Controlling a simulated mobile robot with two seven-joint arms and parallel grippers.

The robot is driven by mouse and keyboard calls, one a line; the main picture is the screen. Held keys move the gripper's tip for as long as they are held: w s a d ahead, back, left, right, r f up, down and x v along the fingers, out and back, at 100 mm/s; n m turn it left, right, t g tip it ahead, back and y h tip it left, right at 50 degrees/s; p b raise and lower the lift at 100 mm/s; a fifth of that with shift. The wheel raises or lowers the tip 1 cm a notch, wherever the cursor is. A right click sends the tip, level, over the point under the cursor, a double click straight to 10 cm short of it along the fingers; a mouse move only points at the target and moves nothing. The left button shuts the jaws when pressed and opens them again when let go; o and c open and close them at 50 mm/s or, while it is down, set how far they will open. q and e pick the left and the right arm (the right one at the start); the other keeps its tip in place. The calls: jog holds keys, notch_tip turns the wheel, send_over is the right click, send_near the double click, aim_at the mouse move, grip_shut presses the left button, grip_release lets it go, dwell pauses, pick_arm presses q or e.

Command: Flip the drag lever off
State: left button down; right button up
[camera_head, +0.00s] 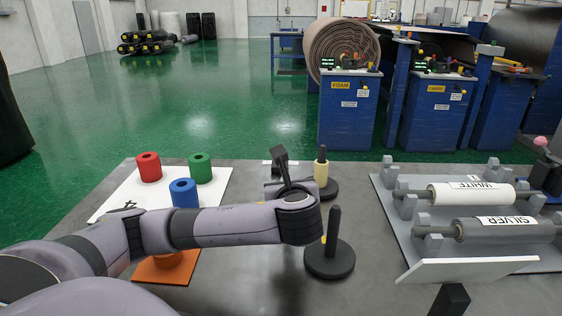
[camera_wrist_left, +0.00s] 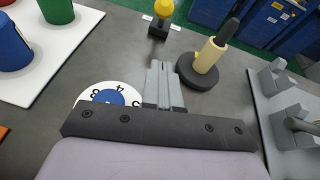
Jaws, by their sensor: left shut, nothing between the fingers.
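A small lever with a yellow knob (camera_wrist_left: 163,8) on a black base (camera_wrist_left: 158,29) stands at the top of the left wrist view. White label pieces show beside its base. In the head view a white label strip (camera_head: 267,162) shows at that place, and the lever is mostly hidden behind a dark upright part. My left gripper (camera_wrist_left: 160,66) is shut and empty, on the near side of the lever and apart from it. My right gripper is not in view.
A black spindle with a cream roll (camera_wrist_left: 209,55) stands right of my fingers. A numbered white dial (camera_wrist_left: 83,97) lies left of them, partly covered. A bare black spindle (camera_head: 332,240) stands near my arm. Red (camera_head: 149,168), green and blue rolls stand left; a grey roller rack (camera_head: 385,190) is right.

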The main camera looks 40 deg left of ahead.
pick_arm(q)
jog(key=b+x, duration=0.1)
jog(key=x, duration=0.9)
jog(key=shift+w+a+r, duration=0.6)
jog(key=shift+w+a, duration=0.15)
jog(key=shift+a, duration=0.1)
jog(key=shift+w+a+r, duration=0.3)
jog(key=shift+w+a, duration=0.15)
jog(key=shift+a, duration=0.05)
jog(key=shift+r, duration=0.1)
jog(key=shift+w+r+p, duration=0.1)
jog(key=shift+r+p, duration=0.15)
jog(key=shift+p, duration=0.45)
jog(key=shift+a, duration=0.15)
